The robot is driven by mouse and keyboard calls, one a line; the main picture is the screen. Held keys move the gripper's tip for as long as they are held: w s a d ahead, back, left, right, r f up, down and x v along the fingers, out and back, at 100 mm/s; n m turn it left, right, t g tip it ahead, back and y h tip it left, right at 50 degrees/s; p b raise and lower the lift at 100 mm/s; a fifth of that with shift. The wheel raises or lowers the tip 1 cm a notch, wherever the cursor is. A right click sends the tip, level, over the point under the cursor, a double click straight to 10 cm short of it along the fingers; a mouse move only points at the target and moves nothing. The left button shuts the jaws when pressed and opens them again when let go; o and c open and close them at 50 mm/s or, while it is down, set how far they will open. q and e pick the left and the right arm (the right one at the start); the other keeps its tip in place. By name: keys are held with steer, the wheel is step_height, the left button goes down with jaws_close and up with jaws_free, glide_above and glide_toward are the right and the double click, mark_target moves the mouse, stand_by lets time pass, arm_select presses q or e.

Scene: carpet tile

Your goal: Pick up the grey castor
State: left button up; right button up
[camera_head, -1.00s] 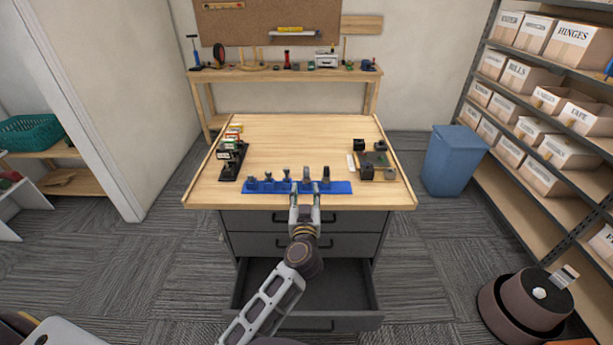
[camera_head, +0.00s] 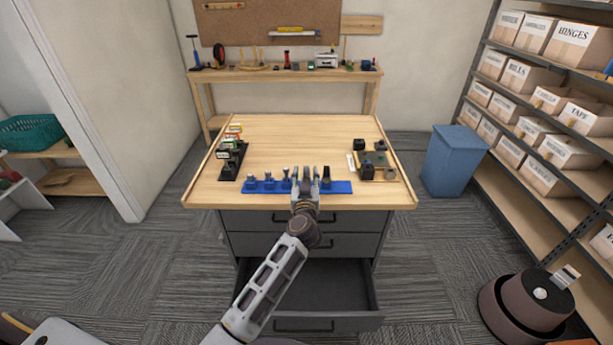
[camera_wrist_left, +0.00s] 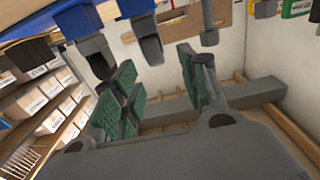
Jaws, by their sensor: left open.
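A blue strip (camera_head: 341,187) lies along the near edge of the wooden worktop, with several castors standing on it in a row. In the left wrist view a grey castor (camera_wrist_left: 147,45) on the strip shows between and just beyond the fingertips; which castor is the grey one is hard to tell from its neighbours. My left gripper (camera_head: 306,180) is at the strip, right of its middle. Its green-padded fingers (camera_wrist_left: 155,85) are apart and hold nothing. In the head view the fingers partly hide the castor. My right gripper is not in view.
Neighbouring castors stand close on both sides, a grey one (camera_wrist_left: 95,52) and a dark one (camera_head: 326,177) among them. A black rack (camera_head: 231,163) stands at the left of the worktop, and small dark parts (camera_head: 367,172) at the right. The worktop's middle is clear. A lower drawer (camera_head: 325,285) is open.

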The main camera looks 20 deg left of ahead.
mark_target(306, 170)
arm_select(q)
steer(key=shift+w, duration=0.2)
stand_by(0.3)
steer(key=shift+f+b+x, duration=0.15)
steer(key=shift+b+x, duration=0.05)
steer(key=shift+x, duration=0.45)
steer(key=shift+f+b+x, duration=0.15)
steer(key=shift+x, duration=1.7)
jaws_close()
